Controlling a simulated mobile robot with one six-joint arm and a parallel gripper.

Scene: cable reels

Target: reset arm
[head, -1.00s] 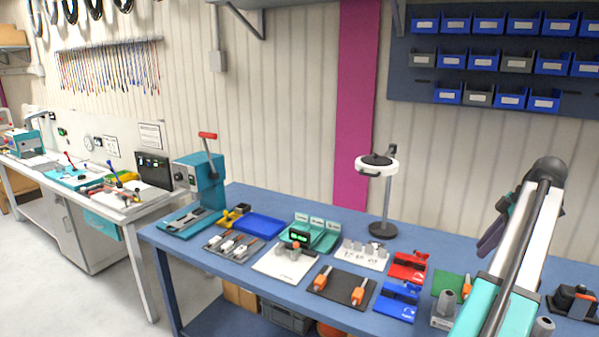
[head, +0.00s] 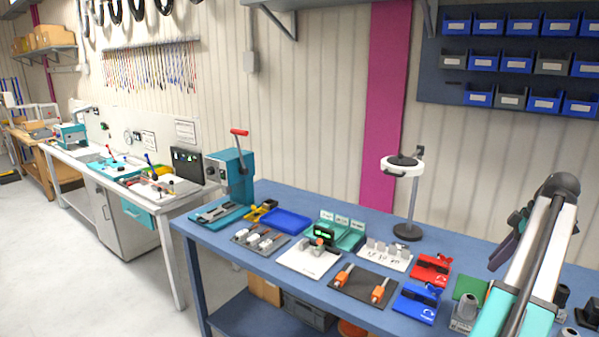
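My arm rises at the right of the head view, a white and teal link with a dark tube along it. The dark part at its upper end (head: 512,240) may be my gripper, seen partly behind the link. Its fingertips cannot be made out, so I cannot tell whether it is open or shut. The arm stands in front of the right part of the blue workbench (head: 235,262) and hides some of what lies there.
The bench holds a teal press (head: 232,175), a blue tray (head: 286,222), a ring lamp (head: 403,167), a red fixture (head: 431,269) and a blue fixture (head: 416,303). Blue bins (head: 525,25) hang above. A white bench (head: 178,213) stands left. Floor at the left (head: 60,260) is clear.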

